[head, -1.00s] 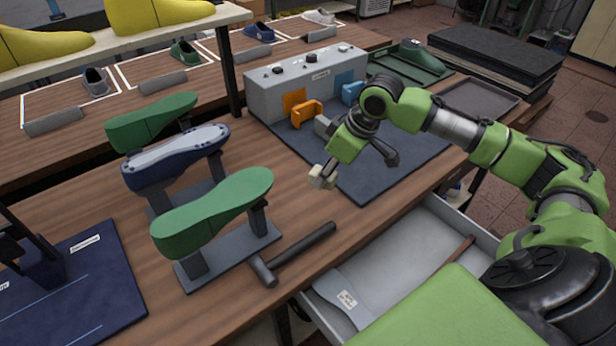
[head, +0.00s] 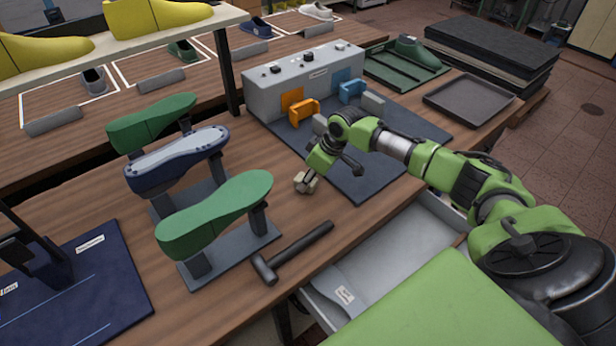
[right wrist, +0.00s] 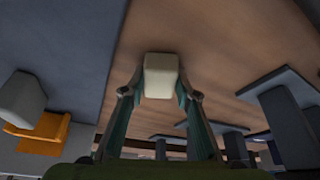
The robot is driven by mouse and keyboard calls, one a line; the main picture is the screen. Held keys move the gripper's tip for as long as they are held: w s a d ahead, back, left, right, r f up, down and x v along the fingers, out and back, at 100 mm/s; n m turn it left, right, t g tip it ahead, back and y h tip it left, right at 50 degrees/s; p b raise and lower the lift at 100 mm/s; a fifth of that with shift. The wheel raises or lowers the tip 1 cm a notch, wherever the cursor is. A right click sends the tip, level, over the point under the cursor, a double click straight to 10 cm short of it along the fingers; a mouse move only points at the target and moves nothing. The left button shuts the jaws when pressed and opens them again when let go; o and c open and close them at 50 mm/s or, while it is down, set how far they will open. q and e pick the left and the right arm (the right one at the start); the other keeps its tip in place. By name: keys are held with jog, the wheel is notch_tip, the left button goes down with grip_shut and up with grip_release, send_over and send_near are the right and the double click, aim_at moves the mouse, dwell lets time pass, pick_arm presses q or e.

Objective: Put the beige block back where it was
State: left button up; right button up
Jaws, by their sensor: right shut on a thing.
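The beige block (right wrist: 160,76) is between the two fingertips of my right gripper (right wrist: 161,93) in the right wrist view, with wood tabletop behind it. In the head view my right gripper (head: 307,182) is at the wooden bench, left of the dark blue mat, and the block is small and partly hidden by the fingers. The gripper is shut on the block. I cannot tell whether the block touches the wood. My left gripper is not in view.
Green lasts (head: 215,214) and a blue last (head: 178,160) stand on grey stands to the left. A hammer (head: 292,252) lies in front. A grey control box (head: 305,82) with orange (head: 303,110) and blue (head: 351,92) brackets stands behind. An open drawer (head: 395,250) is below the bench edge.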

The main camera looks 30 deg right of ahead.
jog(key=o, duration=1)
jog(key=shift+f, duration=0.1)
jog(key=b+v, duration=0.1)
jog(key=v, duration=1.1)
jog(key=shift+b, duration=0.4)
